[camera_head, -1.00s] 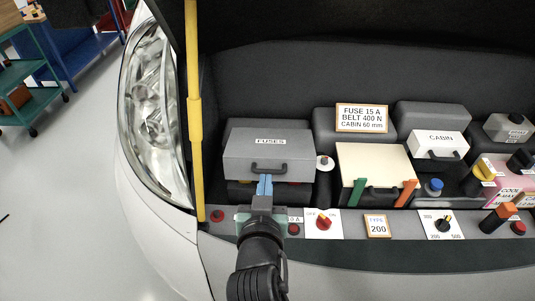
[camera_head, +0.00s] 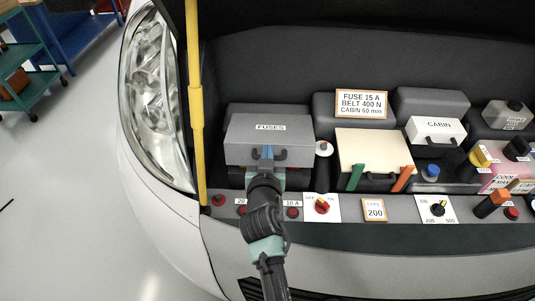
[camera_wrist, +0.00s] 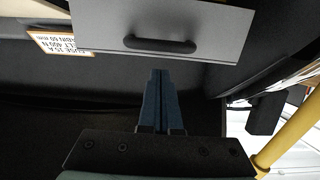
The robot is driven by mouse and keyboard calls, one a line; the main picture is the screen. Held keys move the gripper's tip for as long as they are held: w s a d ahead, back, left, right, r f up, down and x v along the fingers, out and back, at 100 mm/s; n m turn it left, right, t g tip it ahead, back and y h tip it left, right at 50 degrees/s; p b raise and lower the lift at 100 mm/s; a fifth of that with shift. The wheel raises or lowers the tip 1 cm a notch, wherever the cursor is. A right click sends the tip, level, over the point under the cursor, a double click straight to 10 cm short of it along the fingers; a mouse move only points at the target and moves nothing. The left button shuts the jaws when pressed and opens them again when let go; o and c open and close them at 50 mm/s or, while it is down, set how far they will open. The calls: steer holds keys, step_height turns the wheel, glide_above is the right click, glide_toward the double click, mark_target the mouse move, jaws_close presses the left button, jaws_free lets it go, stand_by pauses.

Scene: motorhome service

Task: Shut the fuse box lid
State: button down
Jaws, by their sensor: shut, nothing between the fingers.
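The fuse box lid (camera_head: 268,128) is a grey panel marked FUSES, with a black handle (camera_head: 281,154) at its front edge. Its front edge stands raised above the dark fuse box (camera_head: 236,180), and a narrow strip of red shows beneath it. My gripper (camera_head: 267,150) is shut and empty, with its blue fingers in front of the handle's middle. In the wrist view the lid (camera_wrist: 200,22) and handle (camera_wrist: 160,44) lie just beyond the shut fingertips (camera_wrist: 160,72). I cannot tell whether they touch. My arm hides part of the box front.
A yellow prop rod (camera_head: 196,110) stands left of the fuse box. A cream-lidded box (camera_head: 373,150) with green and orange clips sits to the right. A red switch (camera_head: 322,205) and several labels line the front ledge.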

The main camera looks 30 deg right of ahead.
steer(key=shift+f, duration=0.65)
steer(key=shift+f, duration=0.1)
steer(key=shift+t+h, duration=0.4)
steer(key=shift+t, duration=0.2)
steer(key=f+b, duration=0.1)
steer(key=b, duration=0.2)
steer(key=s+a+f+b, duration=0.1)
steer(key=f+b, duration=0.1)
steer(key=b, duration=0.2)
steer(key=s+f+b, duration=0.1)
steer(key=f+b, duration=0.1)
steer(key=b, duration=0.2)
steer(key=shift+s+a+f, duration=0.1)
steer(key=shift+a, duration=0.1)
